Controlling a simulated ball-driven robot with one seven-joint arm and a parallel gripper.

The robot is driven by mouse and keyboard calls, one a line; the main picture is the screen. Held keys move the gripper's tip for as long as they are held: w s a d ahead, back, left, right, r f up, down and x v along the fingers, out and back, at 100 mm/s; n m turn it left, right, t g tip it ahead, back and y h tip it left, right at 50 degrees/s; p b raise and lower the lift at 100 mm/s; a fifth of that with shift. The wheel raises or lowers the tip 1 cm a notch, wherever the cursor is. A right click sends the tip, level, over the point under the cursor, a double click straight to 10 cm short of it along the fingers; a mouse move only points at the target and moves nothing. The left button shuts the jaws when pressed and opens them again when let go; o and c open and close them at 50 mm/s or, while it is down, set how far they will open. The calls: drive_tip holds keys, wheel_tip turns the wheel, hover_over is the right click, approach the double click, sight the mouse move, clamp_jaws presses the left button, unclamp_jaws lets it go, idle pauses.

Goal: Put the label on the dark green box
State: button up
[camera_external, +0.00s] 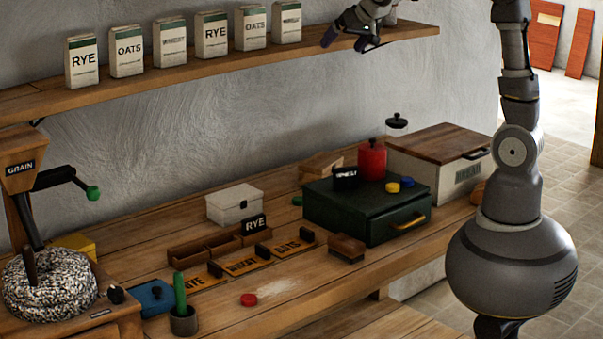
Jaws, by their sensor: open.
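The dark green box (335,212) with a brass handle stands on the bench at the right. A black label reading RYE (254,224) stands at the right end of the wooden compartment tray (187,253). My gripper (348,42) is open and appears empty, high up in front of the shelf's right end, well above the box.
A bread bin (440,158) stands behind right, a white box (235,204) left. A brush (347,248) lies in front. The shelf (200,79) holds several packets.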

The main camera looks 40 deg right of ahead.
drive_tip(key=s+d+r+n+t, duration=0.1)
drive_tip(key=s+r+t, duration=0.1)
drive_tip(key=r, duration=0.8)
drive_tip(key=s+d+r+n+t, duration=0.1)
drive_tip(key=s+r, duration=0.4)
drive_tip(key=r, duration=0.6)
drive_tip(key=s+d+r+n+t, duration=0.1)
drive_tip(key=s+r+t, duration=0.2)
drive_tip(key=r, duration=0.8)
drive_tip(key=shift+s+d+r+t, duration=0.2)
drive_tip(key=shift+s+d+t, duration=0.2)
drive_tip(key=shift+s, duration=0.3)
drive_tip(key=shift+f, duration=0.1)
